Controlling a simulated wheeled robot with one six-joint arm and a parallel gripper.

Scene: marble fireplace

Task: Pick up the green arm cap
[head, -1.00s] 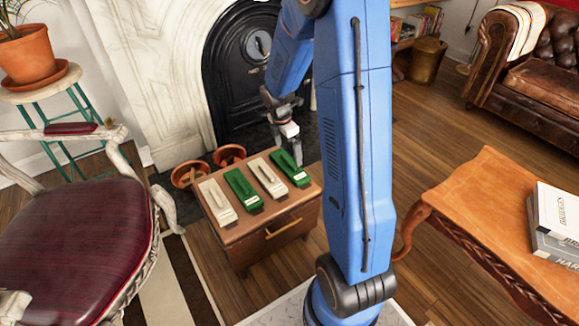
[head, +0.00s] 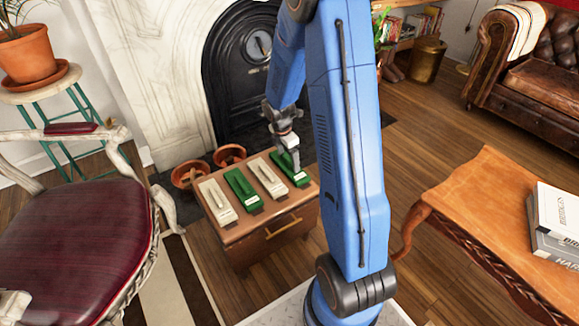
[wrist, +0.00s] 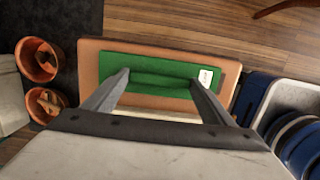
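Two green pieces with raised ridges and white labels lie on the small wooden cabinet, and either may be the green arm cap. The right green piece (head: 282,164) is beneath my gripper (head: 294,160). The left green piece (head: 238,184) lies between two cream pieces. In the wrist view, the right green piece (wrist: 160,66) lies flat, its ridge running across between the fingertips. My gripper (wrist: 159,80) is open, its fingers apart over this piece. I cannot tell whether the fingertips touch it.
The cream pieces (head: 217,200) (head: 265,176) lie on the same wooden cabinet (head: 245,232). Two terracotta pots (head: 188,174) (head: 229,155) stand behind it by the fireplace (head: 238,80). A red-seated chair (head: 75,235) is left, an orange-brown table (head: 480,205) right.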

